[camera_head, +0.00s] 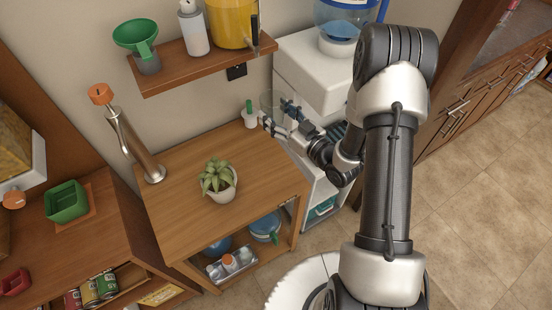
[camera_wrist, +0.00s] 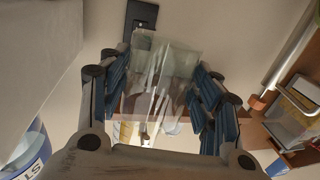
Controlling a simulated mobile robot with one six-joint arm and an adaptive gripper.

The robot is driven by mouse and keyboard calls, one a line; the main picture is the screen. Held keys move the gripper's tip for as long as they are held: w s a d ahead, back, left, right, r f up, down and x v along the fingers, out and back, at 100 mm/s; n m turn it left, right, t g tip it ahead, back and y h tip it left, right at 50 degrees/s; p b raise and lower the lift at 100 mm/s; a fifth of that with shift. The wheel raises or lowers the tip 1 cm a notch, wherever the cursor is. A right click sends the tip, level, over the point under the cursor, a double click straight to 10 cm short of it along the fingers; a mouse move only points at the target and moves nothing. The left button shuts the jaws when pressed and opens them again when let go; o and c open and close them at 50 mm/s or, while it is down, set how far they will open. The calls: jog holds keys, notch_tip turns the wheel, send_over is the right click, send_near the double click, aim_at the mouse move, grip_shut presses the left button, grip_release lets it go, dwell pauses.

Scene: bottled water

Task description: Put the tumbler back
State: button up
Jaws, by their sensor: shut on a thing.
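The tumbler (camera_head: 270,101) is a clear, see-through glass held at the back right of the wooden table (camera_head: 190,205), close to the wall and the water dispenser. My gripper (camera_head: 278,114) is shut on it, with one finger on each side. In the wrist view the tumbler (camera_wrist: 165,62) shows between the blue-padded fingers of my gripper (camera_wrist: 160,88). Its edges are faint, and I cannot tell whether its base touches anything.
The white water dispenser (camera_head: 315,72) stands right of the tumbler. A wall shelf (camera_head: 205,66) with a jug and bottle hangs above. A potted plant (camera_head: 218,181) and steel tap (camera_head: 135,145) stand on the table.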

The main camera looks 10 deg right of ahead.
jog(key=s+n+g+y+p, duration=0.2)
jog(key=s+y+p, duration=0.1)
jog(key=s, duration=0.2)
jog(key=b, duration=0.4)
send_over(281, 174)
notch_tip(281, 174, down, 16)
jog(key=shift+r, duration=0.25)
jog(key=shift+f+b, duration=0.7)
jog(key=shift+f, duration=1.6)
jog(key=shift+f, duration=0.1)
jog(key=shift+f, duration=0.15)
jog(key=o, duration=1.2)
jog(key=shift+r, duration=0.2)
jog(key=shift+s+d+r, duration=0.1)
jog(key=p+v, duration=0.1)
jog(key=v, duration=1)
jog(key=shift+s+d, duration=0.25)
